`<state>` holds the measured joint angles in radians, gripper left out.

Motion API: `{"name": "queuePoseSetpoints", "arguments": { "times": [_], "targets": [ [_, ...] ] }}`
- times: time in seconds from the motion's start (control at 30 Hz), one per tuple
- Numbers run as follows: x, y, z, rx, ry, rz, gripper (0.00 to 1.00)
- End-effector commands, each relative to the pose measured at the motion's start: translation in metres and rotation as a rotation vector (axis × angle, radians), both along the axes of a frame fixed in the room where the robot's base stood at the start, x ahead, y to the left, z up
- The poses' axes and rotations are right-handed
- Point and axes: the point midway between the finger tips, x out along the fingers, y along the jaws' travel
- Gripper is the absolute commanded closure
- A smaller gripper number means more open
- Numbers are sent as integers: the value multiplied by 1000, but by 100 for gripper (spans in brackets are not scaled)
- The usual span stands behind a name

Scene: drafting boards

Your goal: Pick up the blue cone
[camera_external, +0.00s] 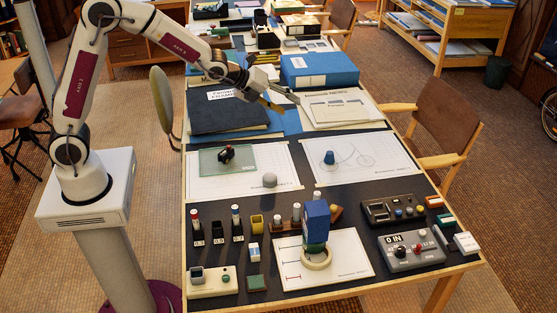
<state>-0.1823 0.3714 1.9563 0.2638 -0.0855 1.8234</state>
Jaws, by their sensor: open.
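The blue cone (329,157) stands upright on the right-hand white drawing sheet (376,162), near a bicycle drawing. It looks small and dark blue with a rounded top. My gripper (291,101) is above and behind the cone, up and to the left of it in the picture, over the far part of the table near the thick books. It is open and apart from the cone. Nothing shows between its fingers, though the fingertips are small here.
A tall blue block (316,218) stands in front. Thick books (319,70) and a dark binder (229,109) lie behind. Control boxes (411,249) fill the front right.

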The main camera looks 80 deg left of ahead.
Motion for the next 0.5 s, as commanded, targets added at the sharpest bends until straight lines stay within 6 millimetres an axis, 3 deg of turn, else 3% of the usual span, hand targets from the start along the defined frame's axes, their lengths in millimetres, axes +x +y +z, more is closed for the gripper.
{"name": "queuePoseSetpoints", "arguments": {
  "times": [0.5],
  "targets": [
    [70, 26, -87, 387, -40, -327, 57]
  ]
}}
